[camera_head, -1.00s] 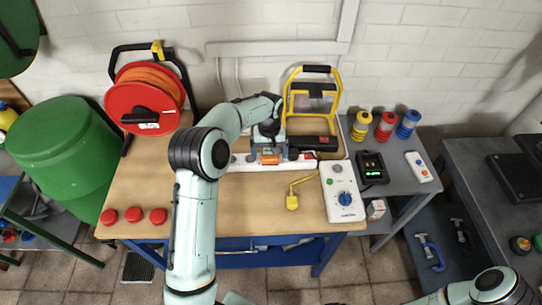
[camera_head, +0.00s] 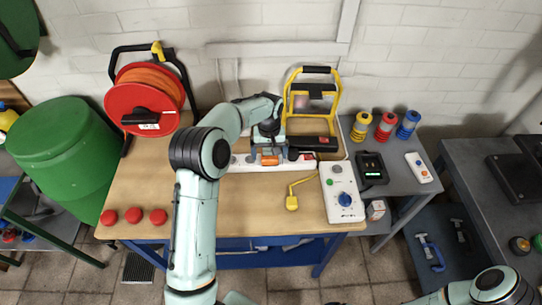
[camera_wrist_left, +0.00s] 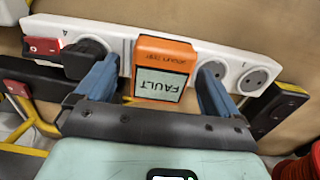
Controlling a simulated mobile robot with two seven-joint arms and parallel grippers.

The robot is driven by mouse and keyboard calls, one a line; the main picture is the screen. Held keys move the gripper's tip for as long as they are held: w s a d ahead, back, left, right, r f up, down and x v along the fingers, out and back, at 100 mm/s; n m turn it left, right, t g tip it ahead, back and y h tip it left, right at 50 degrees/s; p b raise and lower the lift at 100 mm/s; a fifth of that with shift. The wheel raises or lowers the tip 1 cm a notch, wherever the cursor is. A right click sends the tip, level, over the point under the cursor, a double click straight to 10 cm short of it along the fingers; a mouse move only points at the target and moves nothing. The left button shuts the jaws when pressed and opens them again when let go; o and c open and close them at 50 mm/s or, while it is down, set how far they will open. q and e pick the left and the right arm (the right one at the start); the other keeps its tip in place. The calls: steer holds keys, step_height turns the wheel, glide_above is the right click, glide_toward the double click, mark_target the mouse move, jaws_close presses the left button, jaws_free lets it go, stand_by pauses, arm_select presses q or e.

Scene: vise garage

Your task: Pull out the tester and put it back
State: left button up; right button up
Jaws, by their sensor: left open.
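The orange tester (camera_wrist_left: 163,68) is plugged into the white power strip (camera_wrist_left: 240,62). Its screen reads FAULT, upside down in the left wrist view. In the head view the tester (camera_head: 269,160) shows as a small orange block on the strip (camera_head: 240,164) at the back of the bench. My left gripper (camera_wrist_left: 157,72) is open, with one blue finger on each side of the tester and a visible gap to both. In the head view the left gripper (camera_head: 268,153) is over the strip at the tester. My right gripper is out of view.
A black plug (camera_wrist_left: 85,58) and a red switch (camera_wrist_left: 43,45) sit on the strip beside one finger; empty sockets lie on the other side. A yellow work lamp (camera_head: 312,98) stands behind. A white control box (camera_head: 342,192) is to the right.

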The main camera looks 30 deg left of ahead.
mark_target(270, 152)
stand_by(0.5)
arm_select(q)
steer(key=c, duration=1.5)
steer(key=shift+r+p, duration=0.3)
steer(key=shift+r, duration=2.75)
